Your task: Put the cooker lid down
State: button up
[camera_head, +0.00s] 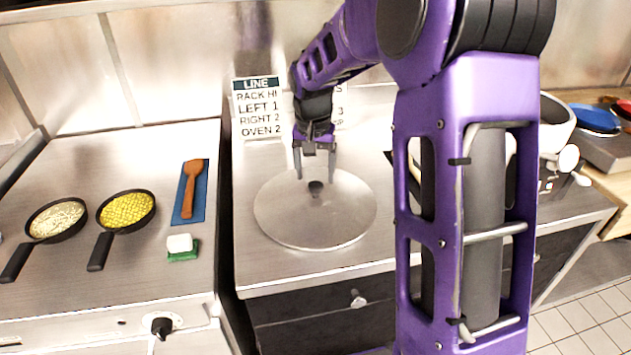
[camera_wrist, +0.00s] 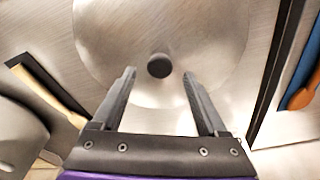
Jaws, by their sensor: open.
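The cooker lid (camera_head: 345,222) is a round, shiny metal disc with a small dark knob (camera_head: 316,187). It lies on the steel counter in the middle of the head view. In the wrist view the lid (camera_wrist: 215,60) fills the upper middle, with its knob (camera_wrist: 159,66) just beyond and between the fingertips. My gripper (camera_head: 315,176) is above the lid with its fingers apart, one on each side of the knob's line. The wrist view shows the fingers (camera_wrist: 160,76) open, with nothing held between them. I cannot tell whether the fingertips touch the lid.
Left of a dark gap are two dark pans (camera_head: 60,219) (camera_head: 128,210), a wooden spatula (camera_head: 191,190) on a blue mat (camera_head: 201,207), and a white block on a green sponge (camera_head: 183,254). A white cooker (camera_head: 553,125) stands at right, partly behind my arm. A printed sign (camera_head: 258,108) stands behind.

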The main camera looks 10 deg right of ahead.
aim_at(314, 189)
notch_tip(314, 189, up, 8)
jog(key=s, duration=0.1)
jog(key=shift+a+f+p, duration=0.25)
jog(key=shift+p, duration=0.05)
jog(key=shift+w, duration=0.1)
